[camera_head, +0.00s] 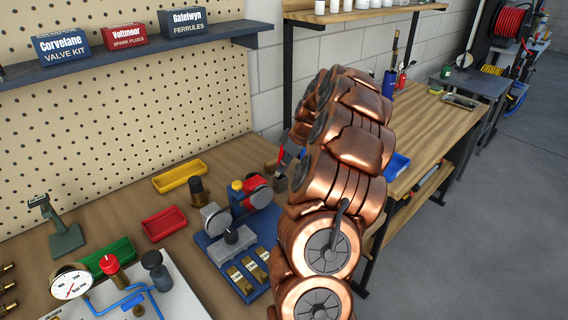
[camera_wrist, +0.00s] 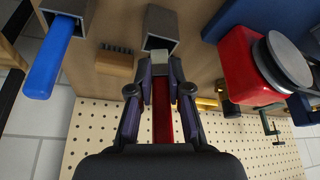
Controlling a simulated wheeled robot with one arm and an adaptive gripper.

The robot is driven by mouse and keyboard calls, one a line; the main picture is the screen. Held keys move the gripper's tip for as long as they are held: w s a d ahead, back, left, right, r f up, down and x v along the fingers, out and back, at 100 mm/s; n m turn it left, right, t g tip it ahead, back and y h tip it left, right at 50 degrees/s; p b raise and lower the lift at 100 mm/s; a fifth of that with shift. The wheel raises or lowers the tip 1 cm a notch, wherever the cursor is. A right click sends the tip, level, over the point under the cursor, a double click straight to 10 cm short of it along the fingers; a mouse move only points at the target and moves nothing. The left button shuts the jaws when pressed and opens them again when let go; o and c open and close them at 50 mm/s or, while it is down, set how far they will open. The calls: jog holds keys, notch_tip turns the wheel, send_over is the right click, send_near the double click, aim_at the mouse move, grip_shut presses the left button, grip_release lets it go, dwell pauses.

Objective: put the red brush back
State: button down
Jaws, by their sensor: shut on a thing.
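In the wrist view my gripper (camera_wrist: 161,82) is shut on the red brush (camera_wrist: 163,118). Its red handle runs lengthwise between the dark fingers, and a light grey end shows at the fingertips. An open grey square tube (camera_wrist: 149,22) is just beyond the fingertips, in line with the brush. I cannot tell whether the brush end touches or enters it. A blue-handled piece (camera_wrist: 45,65) sits in a similar tube at the upper left. In the head view my copper arm hides most of the gripper and the brush.
A small brush with dark bristles (camera_wrist: 115,58) lies between the tubes. The head view shows a yellow tray (camera_head: 180,176), a red tray (camera_head: 164,223) and a pegboard (camera_head: 120,120).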

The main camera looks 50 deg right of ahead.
jog(key=c, duration=1.1)
grip_release()
jog(key=shift+a+f, duration=0.1)
jog(key=shift+f, duration=0.2)
jog(key=shift+r, duration=0.15)
jog(key=shift+d+r, duration=0.2)
jog(key=shift+r, duration=0.1)
jog(key=b+v, duration=0.3)
jog(key=v, duration=0.8)
jog(key=shift+r, duration=0.2)
